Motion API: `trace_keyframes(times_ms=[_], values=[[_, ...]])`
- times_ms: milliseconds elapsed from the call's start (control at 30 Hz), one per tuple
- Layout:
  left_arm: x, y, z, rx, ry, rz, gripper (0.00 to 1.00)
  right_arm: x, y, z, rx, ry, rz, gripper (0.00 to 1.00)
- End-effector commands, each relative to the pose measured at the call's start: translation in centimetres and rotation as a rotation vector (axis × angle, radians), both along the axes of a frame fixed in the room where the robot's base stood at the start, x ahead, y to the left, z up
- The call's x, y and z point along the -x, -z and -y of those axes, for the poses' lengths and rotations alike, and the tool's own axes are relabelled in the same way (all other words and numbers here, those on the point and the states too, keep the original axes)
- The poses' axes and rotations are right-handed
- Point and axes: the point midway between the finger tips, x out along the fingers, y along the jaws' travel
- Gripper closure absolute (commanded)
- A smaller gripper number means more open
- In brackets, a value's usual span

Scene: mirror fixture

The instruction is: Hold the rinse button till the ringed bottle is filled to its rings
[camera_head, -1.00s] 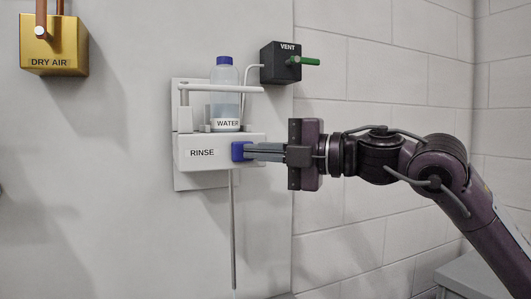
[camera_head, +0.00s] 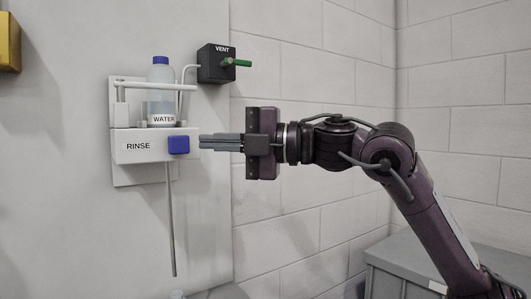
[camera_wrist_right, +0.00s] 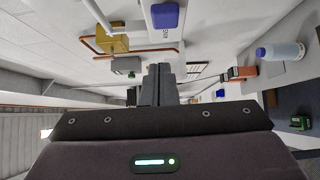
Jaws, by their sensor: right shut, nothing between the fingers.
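The white rinse box (camera_head: 128,150) is on the wall, with its blue button (camera_head: 178,145) on the front. A capped bottle labelled WATER (camera_head: 160,95) stands on it, and a thin tube (camera_head: 171,225) hangs below. The button also shows in the right wrist view (camera_wrist_right: 165,16), beyond the shut fingers. A pale blue bottle (camera_wrist_right: 282,50) shows at the right there; I cannot make out rings or its fill level. My left gripper is out of view.
A black vent box (camera_head: 212,63) with a green handle is above right of the rinse box. A gold box (camera_head: 8,42) is cut off at the left edge. A grey cabinet (camera_head: 390,252) stands at the lower right. The wall below the rinse box is mostly bare.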

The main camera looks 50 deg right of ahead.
Motion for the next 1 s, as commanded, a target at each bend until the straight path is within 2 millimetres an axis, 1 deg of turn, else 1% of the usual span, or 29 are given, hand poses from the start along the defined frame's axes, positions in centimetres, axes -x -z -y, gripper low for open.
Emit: trace_keyframes(times_ms=[33,133,200,333,433,533,700,1000], values=[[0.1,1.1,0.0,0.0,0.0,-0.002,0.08,0.7,0.5,0.5,-0.002,0.0,0.002,1.0],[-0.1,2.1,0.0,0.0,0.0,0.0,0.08,2.1,0.6,1.3,-0.002,0.0,0.003,1.0],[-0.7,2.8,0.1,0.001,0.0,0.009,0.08,3.1,0.6,1.9,0.0,0.0,0.002,1.0],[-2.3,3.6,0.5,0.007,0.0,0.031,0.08,4.9,0.5,3.0,-0.002,-0.001,0.003,1.0],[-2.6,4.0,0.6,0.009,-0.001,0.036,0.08,5.8,0.4,3.6,0.0,-0.001,0.0,1.0],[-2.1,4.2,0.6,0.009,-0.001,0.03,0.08,6.3,0.3,3.9,0.001,-0.002,0.0,1.0],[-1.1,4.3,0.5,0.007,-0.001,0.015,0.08,6.5,0.2,4.0,0.002,-0.003,-0.003,1.0],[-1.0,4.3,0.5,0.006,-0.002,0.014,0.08,6.5,0.2,4.0,0.002,-0.003,-0.003,1.0]])
